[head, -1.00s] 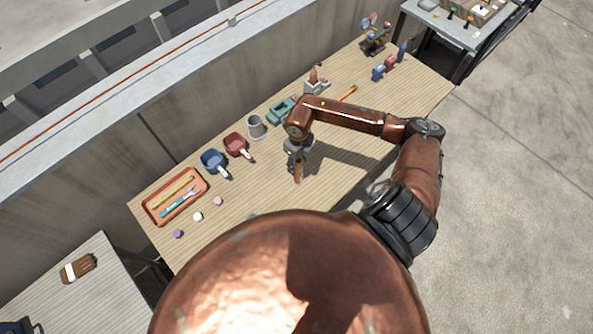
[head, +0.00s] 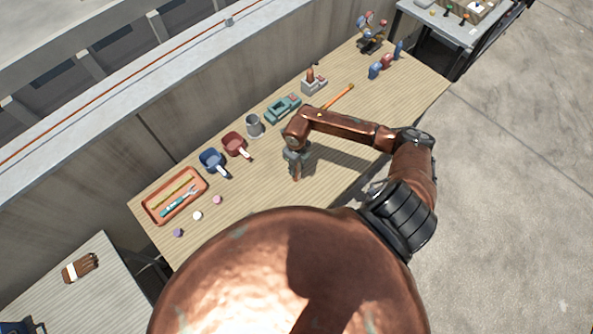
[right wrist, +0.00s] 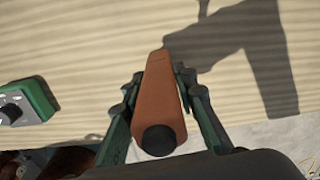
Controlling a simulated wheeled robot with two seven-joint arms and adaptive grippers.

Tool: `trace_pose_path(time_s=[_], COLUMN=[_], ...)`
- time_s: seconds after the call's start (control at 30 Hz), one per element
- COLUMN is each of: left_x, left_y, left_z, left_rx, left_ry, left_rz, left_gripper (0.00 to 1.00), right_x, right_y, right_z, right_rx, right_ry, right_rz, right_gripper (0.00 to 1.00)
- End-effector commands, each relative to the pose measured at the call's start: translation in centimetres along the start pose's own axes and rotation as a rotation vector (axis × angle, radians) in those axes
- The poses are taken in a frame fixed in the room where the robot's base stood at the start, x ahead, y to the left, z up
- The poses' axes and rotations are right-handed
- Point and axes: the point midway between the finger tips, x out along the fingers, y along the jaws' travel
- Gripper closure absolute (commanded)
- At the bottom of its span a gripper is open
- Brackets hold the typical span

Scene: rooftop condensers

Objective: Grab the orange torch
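The torch (right wrist: 162,95) is orange-brown and tapered with a black round end. In the right wrist view it lies between the two fingers of my right gripper (right wrist: 160,80), the black end toward the camera. The fingers flank it closely, with narrow gaps visible at the sides; contact at the tips is hard to judge. In the head view my right gripper (head: 296,168) points down over the table, and only a small orange-brown part of the torch (head: 296,177) shows below it. My left gripper is out of view.
The wooden table (head: 250,195) holds a green device (head: 283,109), a grey mug (head: 254,127), a red scoop (head: 234,144), a blue scoop (head: 213,161) and an orange tray (head: 150,208). An orange pencil-like stick (head: 340,97) lies behind my arm. Bare table surrounds the gripper.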

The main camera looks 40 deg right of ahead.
Motion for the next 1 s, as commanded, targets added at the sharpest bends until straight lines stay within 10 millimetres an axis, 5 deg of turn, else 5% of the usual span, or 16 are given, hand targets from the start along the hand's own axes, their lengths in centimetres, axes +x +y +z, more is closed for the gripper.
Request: trace_pose_path(time_s=[0.33,0.77,1.0], left_x=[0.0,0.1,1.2], left_y=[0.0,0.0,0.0], left_z=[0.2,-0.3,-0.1], left_rx=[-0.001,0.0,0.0], left_ry=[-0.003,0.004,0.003], left_rz=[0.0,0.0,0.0], left_gripper=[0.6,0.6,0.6], right_x=[0.0,-0.4,-2.9], right_y=[0.0,-0.1,-0.1], right_z=[0.0,0.1,0.2], right_rx=[0.0,-0.001,-0.003], right_ry=[0.0,-0.002,-0.005], right_rz=[0.0,-0.001,-0.003], right_gripper=[1.0,1.0,1.0])
